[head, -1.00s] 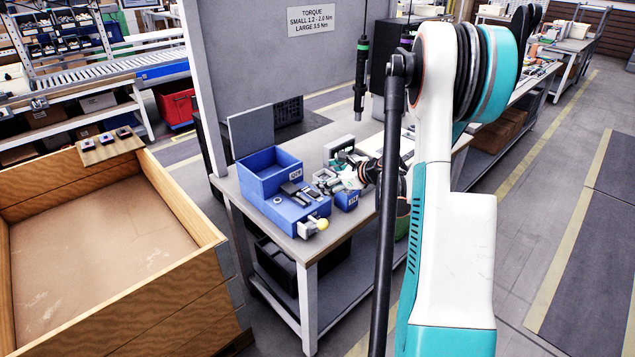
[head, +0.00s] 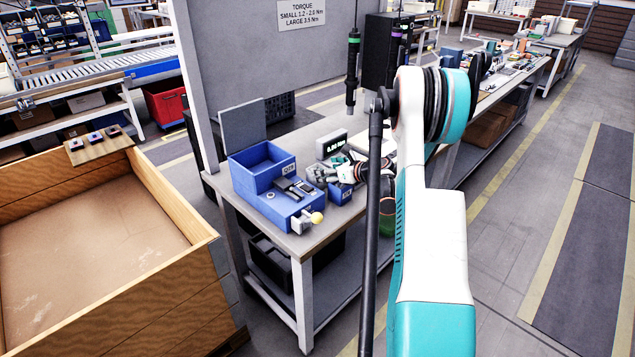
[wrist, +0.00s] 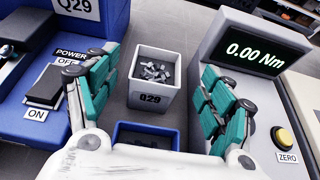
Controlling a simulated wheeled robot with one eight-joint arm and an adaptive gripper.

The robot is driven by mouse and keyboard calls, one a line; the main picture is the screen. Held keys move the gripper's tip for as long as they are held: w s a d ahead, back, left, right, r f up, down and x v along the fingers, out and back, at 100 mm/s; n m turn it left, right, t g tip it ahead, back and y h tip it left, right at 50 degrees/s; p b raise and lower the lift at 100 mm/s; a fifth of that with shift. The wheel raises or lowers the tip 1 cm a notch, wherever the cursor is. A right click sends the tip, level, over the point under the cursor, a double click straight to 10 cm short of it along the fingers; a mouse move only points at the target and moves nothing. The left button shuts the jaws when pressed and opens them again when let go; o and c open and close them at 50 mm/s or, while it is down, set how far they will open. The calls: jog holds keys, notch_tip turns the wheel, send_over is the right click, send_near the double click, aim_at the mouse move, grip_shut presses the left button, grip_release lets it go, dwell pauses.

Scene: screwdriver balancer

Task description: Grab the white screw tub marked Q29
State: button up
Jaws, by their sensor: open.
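The white tub marked Q29 (wrist: 150,97) stands upright on the bench in the wrist view, holding many small grey screws. My gripper (wrist: 160,68) is open, with one green-padded finger to the left of the tub and the other to its right. Gaps show between the fingers and the tub, so it is not held.
A blue tub (wrist: 146,136) sits just nearer than the white one. A blue machine (head: 262,167) with a Q29 label and power switch (wrist: 46,88) is on the left. A torque display (wrist: 254,50) with a yellow ZERO button (wrist: 284,138) is close on the right. A screwdriver (head: 352,65) hangs above.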

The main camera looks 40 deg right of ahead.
jog(key=b+x, duration=0.1)
jog(key=x, duration=0.1)
jog(key=b+x, duration=0.1)
jog(key=x, duration=0.2)
jog(key=shift+a+f, duration=0.15)
jog(key=shift+f, duration=0.25)
jog(key=c, duration=1.3)
